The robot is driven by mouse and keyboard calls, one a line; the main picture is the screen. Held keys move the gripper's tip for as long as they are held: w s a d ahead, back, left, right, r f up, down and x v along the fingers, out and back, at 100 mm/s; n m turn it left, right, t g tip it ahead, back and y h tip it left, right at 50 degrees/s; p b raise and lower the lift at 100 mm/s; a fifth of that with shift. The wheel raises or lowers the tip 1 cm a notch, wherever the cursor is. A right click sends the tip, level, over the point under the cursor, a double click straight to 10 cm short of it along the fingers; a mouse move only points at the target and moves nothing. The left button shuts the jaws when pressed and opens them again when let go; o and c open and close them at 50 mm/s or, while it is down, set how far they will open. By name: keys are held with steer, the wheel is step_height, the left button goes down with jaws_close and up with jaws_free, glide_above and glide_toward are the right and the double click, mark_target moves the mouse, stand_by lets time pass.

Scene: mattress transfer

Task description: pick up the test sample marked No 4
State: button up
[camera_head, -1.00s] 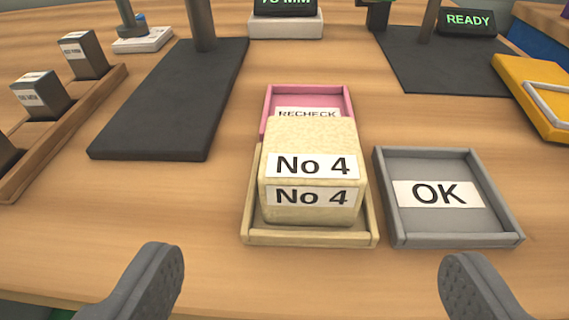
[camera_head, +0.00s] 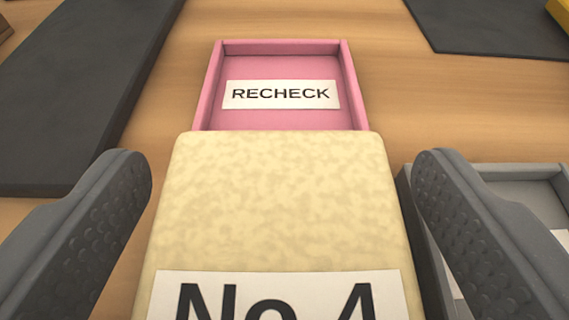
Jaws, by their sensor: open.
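The test sample (camera_head: 278,205) is a cream foam block with a white "No 4" label, seen close up from above. Its near part runs out of the bottom of the picture. My gripper (camera_head: 282,190) is open, with one grey finger on each side of the block. The tray under the block is hidden in this view.
An empty pink tray (camera_head: 282,65) labelled "RECHECK" lies just beyond the block. A grey tray (camera_head: 545,172) sits at right, partly behind the right finger. Dark mats lie at upper left (camera_head: 75,90) and upper right (camera_head: 495,20).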

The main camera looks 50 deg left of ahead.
steer(key=c, duration=1.1)
steer(key=shift+o, duration=0.2)
